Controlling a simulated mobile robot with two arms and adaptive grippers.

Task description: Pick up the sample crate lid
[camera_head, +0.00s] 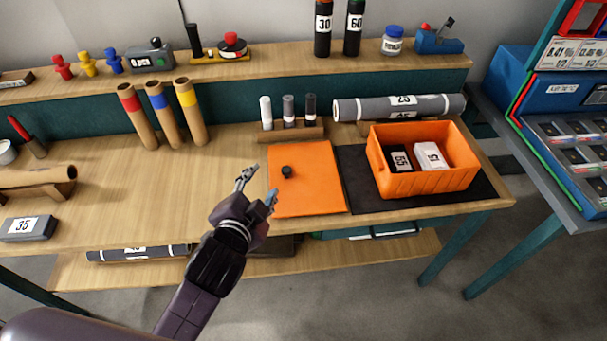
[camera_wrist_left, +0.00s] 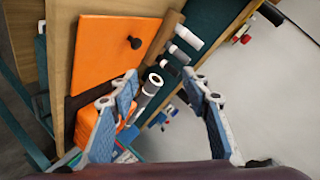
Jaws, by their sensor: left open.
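The sample crate lid (camera_head: 305,190) is a flat orange panel with a small black knob (camera_head: 286,172). It lies on the workbench, left of the orange crate (camera_head: 425,183). It also shows in the left wrist view (camera_wrist_left: 105,55), with its knob (camera_wrist_left: 133,42) standing up. My left gripper (camera_head: 260,186) is open and empty, just left of the lid in the head view and apart from the knob. Its two fingers (camera_wrist_left: 160,100) are spread in the left wrist view. My right gripper is not in view.
The crate stands on a black mat (camera_head: 357,185) and holds black and white boxes. A rack of small cylinders (camera_head: 290,132) and a grey roll (camera_head: 400,106) lie behind. Cardboard tubes (camera_head: 163,115) stand at the back left. Bare bench (camera_head: 190,185) lies left of the lid.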

